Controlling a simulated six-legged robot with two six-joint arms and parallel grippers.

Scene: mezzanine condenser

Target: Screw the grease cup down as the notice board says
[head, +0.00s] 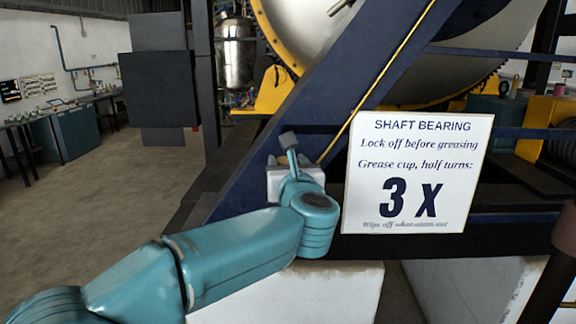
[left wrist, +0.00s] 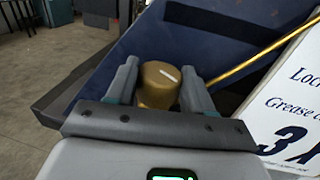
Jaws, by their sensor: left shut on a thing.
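The grease cup (left wrist: 158,86) is a brass-coloured round cap with a white line on its top, seen in the left wrist view. The line slants down to the right. My left gripper (left wrist: 160,80) is shut on the cup, one finger on each side. In the head view my left gripper (head: 289,152) is in front of the blue beam, and the cup is hidden there. The notice board (head: 417,172) stands just right of it and reads "SHAFT BEARING", "Lock off before greasing", "Grease cup, half turns: 3 x". Its smallest bottom line is blurred. My right gripper is not in view.
A thin yellow pipe (head: 381,75) runs down along the slanting blue beam (head: 345,78) towards my left gripper. A large white drum (head: 310,30) is behind. A pale block (head: 340,296) stands below my left arm. The floor (head: 90,190) at left is clear.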

